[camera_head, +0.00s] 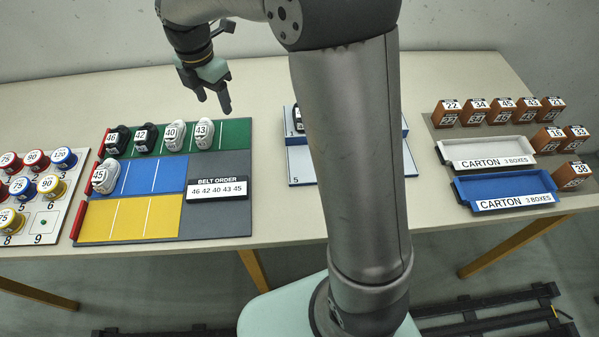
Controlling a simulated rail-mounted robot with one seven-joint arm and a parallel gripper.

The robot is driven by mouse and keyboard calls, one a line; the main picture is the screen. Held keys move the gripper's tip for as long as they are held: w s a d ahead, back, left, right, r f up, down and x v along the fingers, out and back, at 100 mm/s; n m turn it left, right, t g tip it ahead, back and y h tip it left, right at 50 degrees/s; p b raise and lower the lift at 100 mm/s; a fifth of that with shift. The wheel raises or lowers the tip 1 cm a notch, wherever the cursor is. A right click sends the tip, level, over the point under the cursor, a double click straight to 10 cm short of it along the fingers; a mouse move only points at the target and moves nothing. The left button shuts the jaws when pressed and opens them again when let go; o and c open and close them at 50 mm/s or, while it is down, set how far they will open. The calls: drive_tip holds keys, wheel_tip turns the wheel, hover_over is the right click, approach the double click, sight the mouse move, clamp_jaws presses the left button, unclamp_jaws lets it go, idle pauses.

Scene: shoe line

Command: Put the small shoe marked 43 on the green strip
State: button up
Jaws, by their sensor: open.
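The small white shoe marked 43 (204,134) stands on the green strip (236,134), to the right of the white shoe 40 (175,135). Black shoes 42 (146,138) and 46 (117,140) stand further left on the same strip. A white shoe marked 45 (105,177) is at the left end of the blue strip (156,176). My gripper (214,104) is open and empty, fingers pointing down, above and slightly right of shoe 43 in the picture, apart from it.
A belt order sign (218,188) reads 46 42 40 43 45. The yellow strip (131,219) is empty. A numbered rack with jars (38,212) stands left. A blue stand (301,165) is partly hidden behind my arm. Carton trays (503,190) and brown boxes (503,111) are right.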

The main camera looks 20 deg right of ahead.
drive_tip(key=s+d+f+m, duration=0.1)
drive_tip(key=s+d+m, duration=0.4)
drive_tip(key=s+m, duration=0.7)
drive_tip(key=s+d+f+m, duration=0.2)
drive_tip(key=s+d+m, duration=0.4)
drive_tip(key=s+m, duration=0.6)
drive_tip(key=shift+s+d+m+y, duration=0.15)
drive_tip(key=shift+s+m+y, duration=0.2)
drive_tip(key=shift+s, duration=0.8)
